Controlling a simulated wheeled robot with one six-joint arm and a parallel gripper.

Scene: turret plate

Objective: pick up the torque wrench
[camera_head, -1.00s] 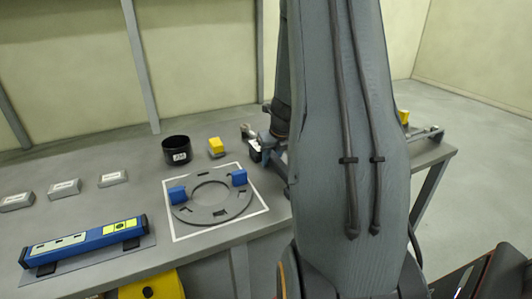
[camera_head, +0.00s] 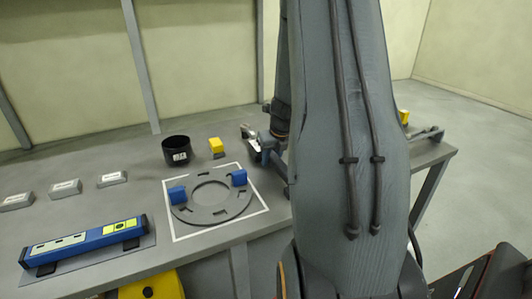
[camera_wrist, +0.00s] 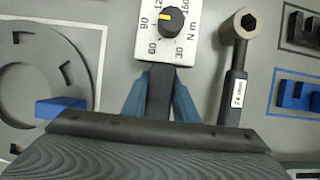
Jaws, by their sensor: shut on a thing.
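In the wrist view, the blue-grey fingers of my gripper (camera_wrist: 161,103) are closed from both sides on a dark bar, which I take to be the torque wrench (camera_wrist: 160,88). The bar runs up to the lower edge of a white dial plate (camera_wrist: 150,48) marked in N m, with a black knob and yellow pointer. I cannot tell whether bar and plate are one piece. The bar's lower end is hidden behind my gripper's body. In the head view my arm hides the held bar.
Right of the gripper lies a tool labelled 24 mm (camera_wrist: 238,60), close to the right finger. A grey ring plate (camera_head: 212,213) with blue blocks lies to the left.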

